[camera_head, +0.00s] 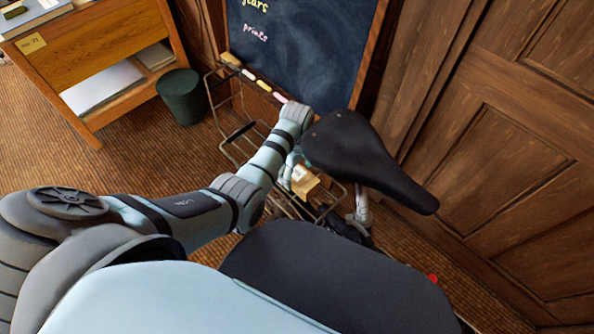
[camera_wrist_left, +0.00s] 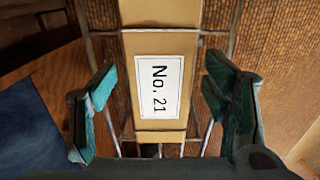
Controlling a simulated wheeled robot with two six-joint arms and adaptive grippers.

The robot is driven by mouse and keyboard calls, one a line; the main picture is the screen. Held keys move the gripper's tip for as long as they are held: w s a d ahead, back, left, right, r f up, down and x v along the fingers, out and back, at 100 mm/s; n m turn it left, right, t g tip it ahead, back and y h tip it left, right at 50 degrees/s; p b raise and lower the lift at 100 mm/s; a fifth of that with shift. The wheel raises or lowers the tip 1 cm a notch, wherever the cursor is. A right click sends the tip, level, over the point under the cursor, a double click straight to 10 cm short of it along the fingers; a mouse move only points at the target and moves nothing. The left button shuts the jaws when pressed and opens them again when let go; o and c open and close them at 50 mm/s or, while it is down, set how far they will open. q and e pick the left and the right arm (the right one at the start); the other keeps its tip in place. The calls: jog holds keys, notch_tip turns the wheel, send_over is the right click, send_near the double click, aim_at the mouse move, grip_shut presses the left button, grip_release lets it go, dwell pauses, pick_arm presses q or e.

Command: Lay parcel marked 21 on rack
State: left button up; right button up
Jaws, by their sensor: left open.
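The parcel is a tan box with a white label reading "No. 21" (camera_wrist_left: 165,108). In the head view a small part of the parcel (camera_head: 306,185) shows beside the dark rack bars (camera_head: 285,202), behind the bicycle saddle (camera_head: 368,160). My left gripper (camera_head: 293,168) is right over the parcel. In the wrist view its teal-padded fingers (camera_wrist_left: 160,80) stand open on either side of it, with gaps visible. The parcel's far end runs out of the frame. My right gripper is out of view.
The saddle stands close to the right of my left gripper. A chalkboard (camera_head: 300,50) with a chalk ledge, a wire frame (camera_head: 222,105) and a dark green bin (camera_head: 181,96) are beyond. A wooden cabinet (camera_head: 100,60) is at the left, a panelled wall (camera_head: 500,150) at the right.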

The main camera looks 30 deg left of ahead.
aim_at(297, 173)
pick_arm(q)
notch_tip(297, 173, up, 7)
jog(key=p, duration=0.2)
jog(key=shift+f+p, duration=0.15)
jog(key=shift+p, duration=0.2)
